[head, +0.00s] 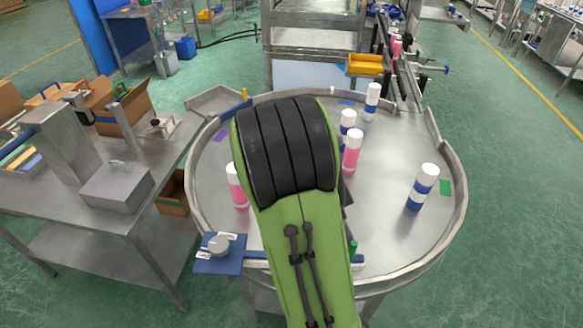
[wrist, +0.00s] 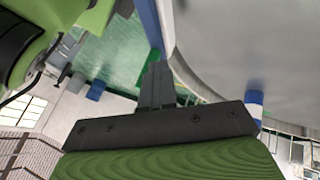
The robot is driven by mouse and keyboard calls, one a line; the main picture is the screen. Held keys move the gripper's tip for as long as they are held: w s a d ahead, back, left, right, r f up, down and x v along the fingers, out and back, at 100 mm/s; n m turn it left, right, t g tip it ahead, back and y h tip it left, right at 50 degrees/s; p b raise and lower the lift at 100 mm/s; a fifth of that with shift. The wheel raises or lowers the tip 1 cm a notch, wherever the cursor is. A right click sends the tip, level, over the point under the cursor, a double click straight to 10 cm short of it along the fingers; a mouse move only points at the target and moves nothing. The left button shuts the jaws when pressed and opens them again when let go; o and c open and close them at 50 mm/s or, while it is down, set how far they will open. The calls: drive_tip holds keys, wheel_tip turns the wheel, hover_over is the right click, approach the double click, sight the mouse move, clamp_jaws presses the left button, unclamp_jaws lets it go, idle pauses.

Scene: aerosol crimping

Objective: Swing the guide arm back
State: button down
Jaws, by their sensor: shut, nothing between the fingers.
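The guide arm is a blue and pale bar (head: 256,262) running from a blue mounting plate (head: 212,262) across the near part of the round table. My arm hides its middle. Its right end (head: 357,260) shows past my arm, with a green peg (head: 353,247) standing there. In the wrist view the blue bar (wrist: 148,22) comes down from the top, with a green part (wrist: 153,58) close to my fingertips. My gripper (wrist: 158,72) is shut and empty. I cannot tell whether it touches the green part. My arm hides the gripper in the head view.
The round table (head: 385,215) has a raised metal rim. Standing cans include a blue-banded one (head: 422,187) at right, pink ones (head: 352,152) behind my arm and one (head: 237,186) at left. A metal bench (head: 130,215) stands to the left.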

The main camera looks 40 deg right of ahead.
drive_tip(key=shift+s+a, duration=0.2)
drive_tip(key=d+p+v, duration=0.1)
drive_tip(key=p+v, duration=0.8)
drive_tip(key=v, duration=0.7)
drive_tip(key=shift+a+p, duration=0.3)
drive_tip(key=shift+p, duration=0.05)
drive_tip(key=shift+w, duration=0.1)
